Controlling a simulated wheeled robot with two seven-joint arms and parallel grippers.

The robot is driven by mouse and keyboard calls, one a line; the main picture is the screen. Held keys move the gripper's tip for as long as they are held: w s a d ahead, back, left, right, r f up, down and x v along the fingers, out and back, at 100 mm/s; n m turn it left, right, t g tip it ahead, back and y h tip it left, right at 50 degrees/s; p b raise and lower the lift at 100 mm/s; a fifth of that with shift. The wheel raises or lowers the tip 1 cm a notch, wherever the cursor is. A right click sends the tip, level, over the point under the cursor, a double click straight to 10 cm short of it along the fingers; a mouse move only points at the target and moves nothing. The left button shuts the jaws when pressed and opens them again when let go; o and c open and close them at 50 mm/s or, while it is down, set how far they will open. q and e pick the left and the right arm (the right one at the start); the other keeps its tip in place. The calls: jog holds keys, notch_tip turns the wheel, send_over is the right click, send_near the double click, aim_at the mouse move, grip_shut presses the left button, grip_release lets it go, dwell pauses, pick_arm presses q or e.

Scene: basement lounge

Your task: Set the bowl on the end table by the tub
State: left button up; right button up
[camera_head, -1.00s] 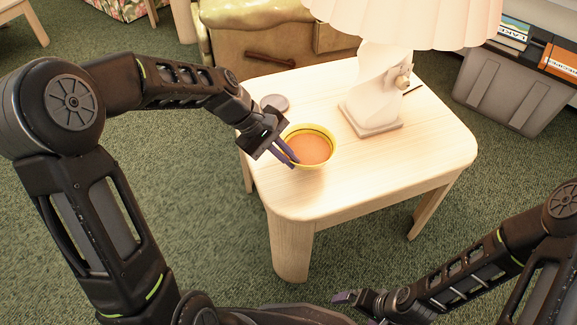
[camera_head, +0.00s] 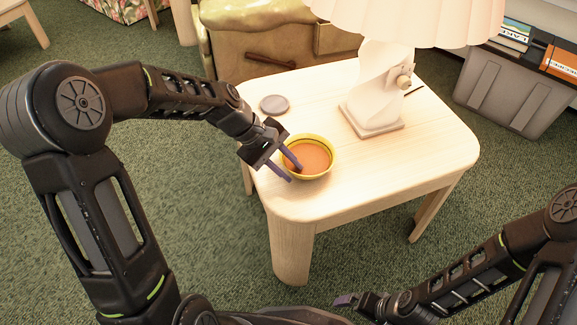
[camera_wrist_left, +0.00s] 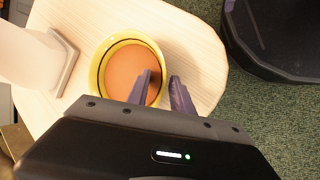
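The yellow bowl (camera_head: 321,175), orange inside, sits upright on the pale wooden end table (camera_head: 375,180), near its front left edge. It also shows in the left wrist view (camera_wrist_left: 97,77). My left gripper (camera_head: 291,172) is at the bowl's left side. Its purple fingers are apart, one over the inside of the bowl and one outside, with the rim between them. Space shows between the fingers in the left wrist view (camera_wrist_left: 163,80). My right gripper (camera_head: 350,299) is low in front of the table, away from the bowl; its opening is unclear. The grey tub (camera_head: 515,92) stands right of the table.
A lamp (camera_head: 375,90) with a pleated shade stands on the table behind the bowl. A small grey disc (camera_head: 274,104) lies near the back left edge. Books (camera_head: 557,58) are at the tub's top. The table's right front is clear.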

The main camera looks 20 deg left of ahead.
pick_arm(q)
jog(key=shift+r, duration=0.1)
jog(key=shift+a+r, duration=0.1)
jog(key=shift+r, duration=0.1)
jog(key=p+v, duration=0.3)
jog(key=v, duration=0.8)
jog(key=shift+a+r, duration=0.15)
jog(key=shift+r, duration=0.1)
jog(key=shift+o, duration=0.4)
dwell(1.6)
